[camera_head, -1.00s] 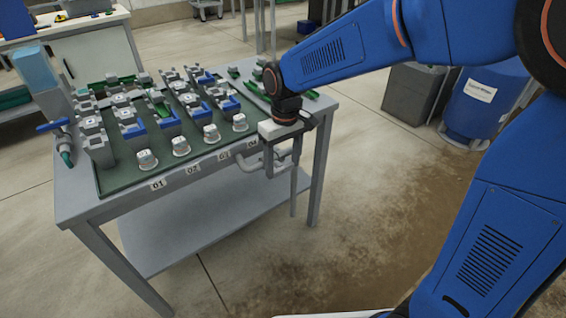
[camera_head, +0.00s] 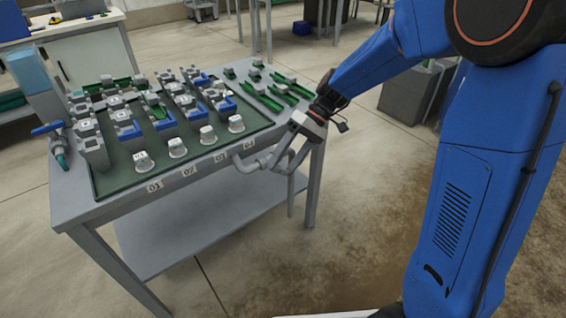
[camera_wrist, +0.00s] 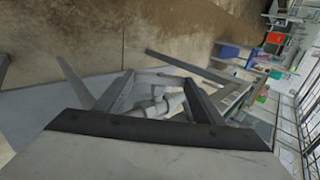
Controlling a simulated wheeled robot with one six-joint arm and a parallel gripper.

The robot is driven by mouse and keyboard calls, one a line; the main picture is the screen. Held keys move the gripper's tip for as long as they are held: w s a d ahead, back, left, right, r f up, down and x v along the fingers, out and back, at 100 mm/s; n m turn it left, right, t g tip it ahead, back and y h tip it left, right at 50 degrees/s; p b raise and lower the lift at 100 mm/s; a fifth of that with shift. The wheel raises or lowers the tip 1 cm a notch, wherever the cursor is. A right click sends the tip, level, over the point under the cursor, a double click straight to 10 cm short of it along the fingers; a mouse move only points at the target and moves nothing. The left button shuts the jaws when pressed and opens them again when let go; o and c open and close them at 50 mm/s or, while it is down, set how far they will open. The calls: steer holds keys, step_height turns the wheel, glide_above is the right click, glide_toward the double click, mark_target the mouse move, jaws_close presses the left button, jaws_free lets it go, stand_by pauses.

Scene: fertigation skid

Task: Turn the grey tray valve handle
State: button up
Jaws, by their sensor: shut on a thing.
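The grey tray valve handle (camera_head: 250,164) is a bent grey pipe-like piece at the front right edge of the table. My gripper (camera_head: 282,165) is at its right end, shut on it, with the arm reaching in from the upper right. In the wrist view the gripper's two fingers (camera_wrist: 157,98) stand on either side of light grey cylindrical parts of the handle (camera_wrist: 162,104). The exact contact between fingers and handle is too small to make out.
The grey table (camera_head: 75,205) carries a dark green tray (camera_head: 112,185) with several blocks and white knobs. A blue-handled valve (camera_head: 47,128) stands at its left. Green parts (camera_head: 270,92) lie at the back right. Floor in front is clear.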

steer(key=y, duration=0.1)
steer(key=g+y, duration=0.1)
steer(key=f+g+y, duration=0.1)
steer(key=y, duration=0.1)
steer(key=shift+w+d, duration=0.25)
steer(key=shift+d, duration=0.1)
steer(key=shift+f+g+y, duration=0.25)
steer(key=shift+g+y, duration=0.45)
steer(key=shift+y, duration=0.1)
steer(key=shift+f+g+y, duration=0.25)
steer(key=shift+g+y, duration=0.45)
steer(key=shift+y, duration=0.1)
steer(key=o, duration=1.1)
steer(key=shift+c, duration=0.2)
steer(key=f+v, duration=0.1)
steer(key=v, duration=1.6)
steer(key=shift+d+r, duration=0.15)
steer(key=shift+d, duration=0.1)
